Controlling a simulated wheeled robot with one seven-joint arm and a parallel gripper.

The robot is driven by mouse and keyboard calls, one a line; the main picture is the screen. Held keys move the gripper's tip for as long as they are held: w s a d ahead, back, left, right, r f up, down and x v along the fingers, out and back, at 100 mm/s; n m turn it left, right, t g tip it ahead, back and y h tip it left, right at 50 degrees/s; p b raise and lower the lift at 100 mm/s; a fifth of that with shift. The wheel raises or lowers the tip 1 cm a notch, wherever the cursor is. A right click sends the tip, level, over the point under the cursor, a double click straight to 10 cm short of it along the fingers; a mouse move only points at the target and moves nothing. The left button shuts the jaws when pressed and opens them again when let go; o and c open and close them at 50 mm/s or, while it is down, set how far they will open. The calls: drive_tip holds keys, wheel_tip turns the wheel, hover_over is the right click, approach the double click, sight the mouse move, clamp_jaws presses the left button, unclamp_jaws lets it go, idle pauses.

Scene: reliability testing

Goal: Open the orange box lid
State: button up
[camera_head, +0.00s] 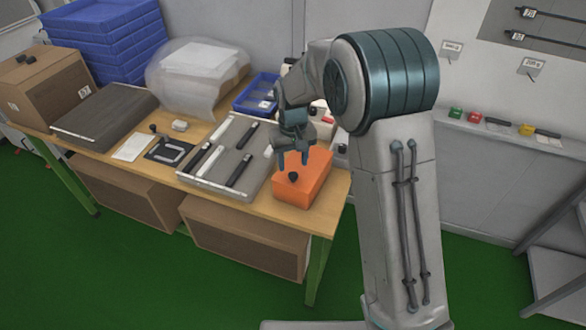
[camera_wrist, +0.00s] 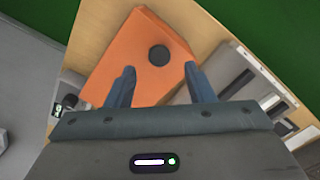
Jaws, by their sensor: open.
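The orange box (camera_head: 306,184) sits on the wooden table near its right front corner, with its lid in place. A dark round knob (camera_head: 293,177) stands on top of the lid. In the wrist view the orange box (camera_wrist: 130,60) fills the upper left middle, and the knob (camera_wrist: 159,59) shows beyond my fingertips. My gripper (camera_head: 293,160) is over the box, pointing down, with its fingers apart and nothing between them. In the wrist view my gripper (camera_wrist: 160,75) has the knob roughly in line with the gap between its fingers. The fingers look apart from the knob.
Left of the box lies a grey foam tray (camera_head: 237,150) with black and white bars. A blue bin (camera_head: 257,92) stands behind. Further left are a bubble-wrap bundle (camera_head: 197,75), a grey case (camera_head: 104,113) and blue crates (camera_head: 108,38). The table's front edge (camera_head: 250,208) is close to the box.

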sight(293, 174)
drive_tip(key=shift+f, duration=2.15)
